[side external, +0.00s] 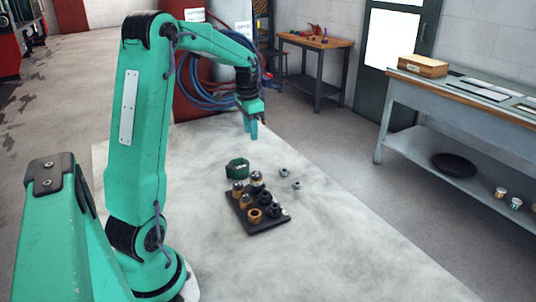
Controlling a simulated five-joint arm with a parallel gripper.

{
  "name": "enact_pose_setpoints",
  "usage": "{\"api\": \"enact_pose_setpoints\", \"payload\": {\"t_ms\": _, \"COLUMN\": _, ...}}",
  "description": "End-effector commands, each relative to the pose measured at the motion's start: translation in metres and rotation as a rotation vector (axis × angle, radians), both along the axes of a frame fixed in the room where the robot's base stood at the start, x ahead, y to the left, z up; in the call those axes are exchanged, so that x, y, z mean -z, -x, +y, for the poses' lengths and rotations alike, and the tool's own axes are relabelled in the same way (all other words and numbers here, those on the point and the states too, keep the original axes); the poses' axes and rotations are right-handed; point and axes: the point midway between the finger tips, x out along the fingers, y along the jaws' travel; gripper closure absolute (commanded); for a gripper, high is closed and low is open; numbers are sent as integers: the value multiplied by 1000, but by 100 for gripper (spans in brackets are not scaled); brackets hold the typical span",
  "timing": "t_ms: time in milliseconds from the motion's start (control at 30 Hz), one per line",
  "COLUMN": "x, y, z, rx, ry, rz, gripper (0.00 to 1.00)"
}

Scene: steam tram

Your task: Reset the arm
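My gripper (253,130) hangs from the end of my green arm, pointing down above the far part of the pale work surface (330,255). Its blue-green fingers are small in the picture, and I cannot tell whether they are open or shut. No held object can be made out. Below it stands a green container (237,168). A dark tray (267,226) in front of that container carries several metal, brass-coloured and black parts. Two small grey nut-like pieces, one (283,172) farther back and one (297,185) nearer, lie loose to the right of the container.
A grey workbench (455,105) with a wooden box (423,66) stands at the right. A small wooden table (316,42) stands at the back. Blue hoses (205,95) hang behind my arm. The work surface is clear right of and in front of the tray.

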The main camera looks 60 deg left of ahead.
Motion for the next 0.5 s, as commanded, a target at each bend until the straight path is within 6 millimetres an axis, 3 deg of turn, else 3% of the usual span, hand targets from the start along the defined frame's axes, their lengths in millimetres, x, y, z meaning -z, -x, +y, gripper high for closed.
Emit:
{"api": "enact_pose_setpoints", "payload": {"t_ms": 200, "x": -34, "y": 6, "z": -59, "rx": -4, "ry": -26, "rz": -63, "gripper": 67}}
{"api": "enact_pose_setpoints", "payload": {"t_ms": 500, "x": -63, "y": 29, "z": -132, "rx": -15, "ry": -37, "rz": -153, "gripper": 67}}
